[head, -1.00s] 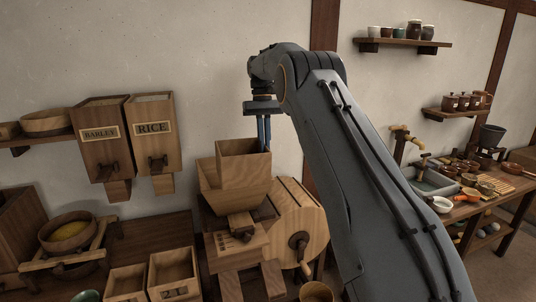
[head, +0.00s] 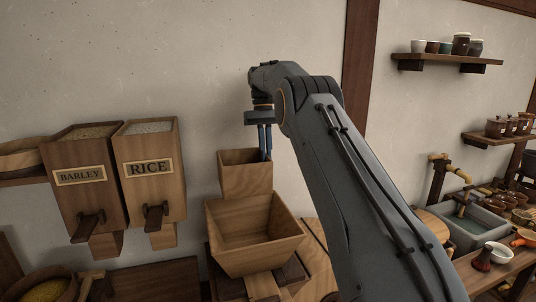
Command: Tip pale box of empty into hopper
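A pale wooden box (head: 246,180) is upright in my gripper (head: 265,142), which points down and has its blue fingers at the box's right back edge. The fingers look closed on the box wall, though the arm and box hide part of the grip. The box's inner far wall shows, but its floor is hidden. Below and in front of it in the picture is the wooden hopper (head: 255,250), a wide square funnel with sloping walls. I see no grain in its visible part. A gap between box and hopper is hard to judge.
Wall bins marked BARLEY (head: 86,190) and RICE (head: 149,180) hang at left, filled near the top. A cup shelf (head: 447,60) is at upper right. A stone basin (head: 470,222) and small bowls stand at right. The wall above the box is clear.

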